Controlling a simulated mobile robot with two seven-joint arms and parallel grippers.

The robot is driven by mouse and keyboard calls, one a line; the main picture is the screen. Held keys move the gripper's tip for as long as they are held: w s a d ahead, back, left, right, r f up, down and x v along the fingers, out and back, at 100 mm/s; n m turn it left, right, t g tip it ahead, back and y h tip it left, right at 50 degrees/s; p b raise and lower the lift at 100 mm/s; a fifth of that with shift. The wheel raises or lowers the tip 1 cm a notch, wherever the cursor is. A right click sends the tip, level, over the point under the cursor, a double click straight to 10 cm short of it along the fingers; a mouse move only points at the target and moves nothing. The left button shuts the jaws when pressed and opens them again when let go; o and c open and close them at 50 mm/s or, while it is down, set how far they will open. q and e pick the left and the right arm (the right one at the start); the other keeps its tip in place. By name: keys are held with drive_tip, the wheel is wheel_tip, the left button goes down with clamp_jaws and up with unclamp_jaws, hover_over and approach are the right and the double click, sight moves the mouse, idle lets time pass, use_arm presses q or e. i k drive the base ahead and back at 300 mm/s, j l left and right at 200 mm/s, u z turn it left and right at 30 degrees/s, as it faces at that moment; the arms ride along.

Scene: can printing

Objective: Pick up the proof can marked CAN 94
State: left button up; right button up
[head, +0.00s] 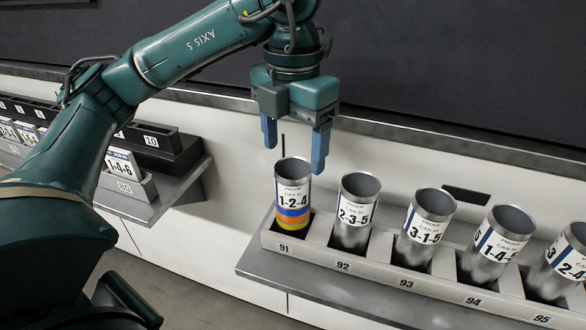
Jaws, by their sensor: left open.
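Several silver open-topped proof cans stand in a row of numbered slots in a grey rack (325,262). The can in the slot numbered 94 (484,268) is plain metal with a white label; its small print is hard to read. It stands right of the middle, tilted in the picture. My left gripper (295,143) is open and empty. Its two blue fingers point down, above the can in slot 91 (279,211), well to the left of the can in slot 94. My right gripper is not in view.
Cans in slot 92 (347,236), slot 93 (413,253) and slot 95 (543,284) flank the slot 94 can. The can in slot 91 has coloured bands. A dark shelf (160,190) with number plates is at left. A dark wall rises behind.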

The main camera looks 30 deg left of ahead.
sight(503, 233)
drive_tip(key=k, duration=1.5)
